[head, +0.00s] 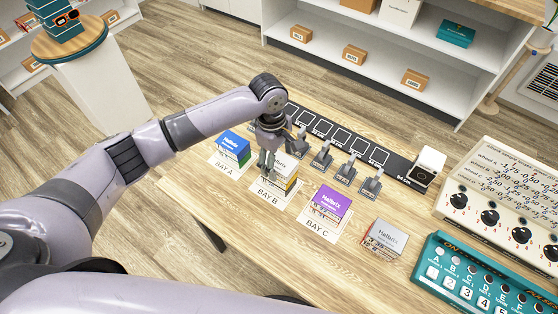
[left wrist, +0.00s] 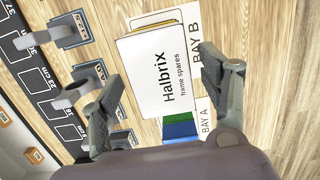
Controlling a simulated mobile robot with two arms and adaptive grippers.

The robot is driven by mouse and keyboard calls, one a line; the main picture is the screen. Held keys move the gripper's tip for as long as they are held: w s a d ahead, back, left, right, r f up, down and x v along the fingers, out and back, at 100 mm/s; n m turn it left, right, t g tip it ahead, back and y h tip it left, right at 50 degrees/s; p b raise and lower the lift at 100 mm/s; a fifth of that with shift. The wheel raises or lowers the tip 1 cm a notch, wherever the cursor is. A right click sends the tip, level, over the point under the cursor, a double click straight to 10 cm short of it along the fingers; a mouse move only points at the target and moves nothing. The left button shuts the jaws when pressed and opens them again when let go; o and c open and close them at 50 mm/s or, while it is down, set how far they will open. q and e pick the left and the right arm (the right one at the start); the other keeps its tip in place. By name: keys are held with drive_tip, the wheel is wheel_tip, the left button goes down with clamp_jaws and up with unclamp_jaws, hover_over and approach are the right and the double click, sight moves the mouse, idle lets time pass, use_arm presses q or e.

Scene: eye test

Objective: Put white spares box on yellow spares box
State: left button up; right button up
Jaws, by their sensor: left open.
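The white spares box (head: 288,166) is on top of the yellow spares box (head: 290,184) at Bay B. In the left wrist view the white box (left wrist: 165,70), marked "Halbrix frame spares", lies face up, with a thin yellow edge beside it. My left gripper (head: 268,167) is open at the stack, its fingers hiding part of it in the head view. In the left wrist view my left gripper (left wrist: 162,68) has one finger on each side of the white box; I cannot tell whether they touch it. My right gripper is not in view.
A blue box (head: 233,144) stands at Bay A and a purple box (head: 332,201) at Bay C. A grey box (head: 386,237) stands farther right. A dark marked strip with several grey clamps (head: 322,158) runs behind the bays. A teal button panel (head: 440,250) is at right.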

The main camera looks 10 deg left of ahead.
use_arm(q)
wheel_tip(320, 180, up, 11)
drive_tip(key=a, duration=0.1)
drive_tip(key=shift+w+a+b, duration=0.15)
drive_tip(key=shift+w+b, duration=0.1)
drive_tip(key=shift+b, duration=0.15)
